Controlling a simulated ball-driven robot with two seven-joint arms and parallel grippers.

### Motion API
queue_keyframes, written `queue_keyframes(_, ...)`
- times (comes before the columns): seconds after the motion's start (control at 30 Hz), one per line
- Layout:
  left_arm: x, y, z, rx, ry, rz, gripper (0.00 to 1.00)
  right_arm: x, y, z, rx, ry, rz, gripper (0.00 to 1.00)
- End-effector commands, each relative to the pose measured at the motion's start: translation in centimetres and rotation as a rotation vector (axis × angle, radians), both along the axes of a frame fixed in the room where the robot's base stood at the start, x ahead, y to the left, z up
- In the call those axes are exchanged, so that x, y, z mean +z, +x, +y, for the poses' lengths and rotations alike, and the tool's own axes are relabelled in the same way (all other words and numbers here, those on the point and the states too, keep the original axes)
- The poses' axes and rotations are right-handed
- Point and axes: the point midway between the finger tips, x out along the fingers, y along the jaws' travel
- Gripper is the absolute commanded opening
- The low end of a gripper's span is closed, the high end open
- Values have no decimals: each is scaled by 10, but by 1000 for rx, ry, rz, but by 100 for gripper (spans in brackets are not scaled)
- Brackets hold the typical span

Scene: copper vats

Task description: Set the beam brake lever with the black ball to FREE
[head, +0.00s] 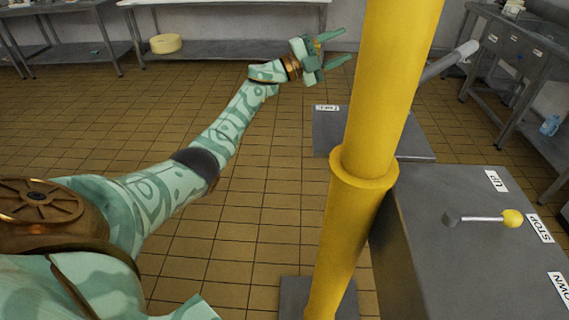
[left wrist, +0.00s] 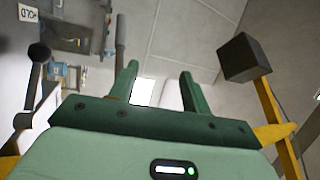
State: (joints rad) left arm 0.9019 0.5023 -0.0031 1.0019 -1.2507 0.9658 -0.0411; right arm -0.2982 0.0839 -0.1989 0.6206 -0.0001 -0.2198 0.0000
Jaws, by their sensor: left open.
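My left gripper (head: 345,46) is open and empty, held out in the air left of the yellow post. Its two green fingers stand apart in the left wrist view (left wrist: 159,76). The black ball (left wrist: 39,52) sits on a short grey lever (left wrist: 32,88) at the left of the left wrist view, to the side of the fingers and apart from them. A white label ending in "OLD" (left wrist: 28,12) is near the ball. In the head view I cannot make out the black ball; the yellow post may hide it.
A thick yellow post (head: 390,90) stands between my left arm and a grey cabinet (head: 430,260). A yellow-ball lever (head: 512,218) lies beside the STOP label (head: 540,228). A lower grey box (head: 330,135) is behind the post. A dark block (left wrist: 245,57) tops a yellow bar.

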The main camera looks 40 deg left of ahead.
Motion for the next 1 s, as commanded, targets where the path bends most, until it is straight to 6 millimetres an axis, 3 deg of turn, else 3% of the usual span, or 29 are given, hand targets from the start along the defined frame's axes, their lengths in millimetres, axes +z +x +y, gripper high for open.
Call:
queue_keyframes(0.2,17,13,46,195,-227,-20,48,0,-1,5,-3,6,1,50)
queue_keyframes(0.37,10,21,81,334,-399,22,48,0,-1,6,-3,8,2,50)
queue_keyframes(0.53,-17,26,113,468,-570,115,48,0,-2,6,-3,8,3,50)
queue_keyframes(1.0,-130,21,130,644,-766,393,48,0,-2,3,0,3,3,50)
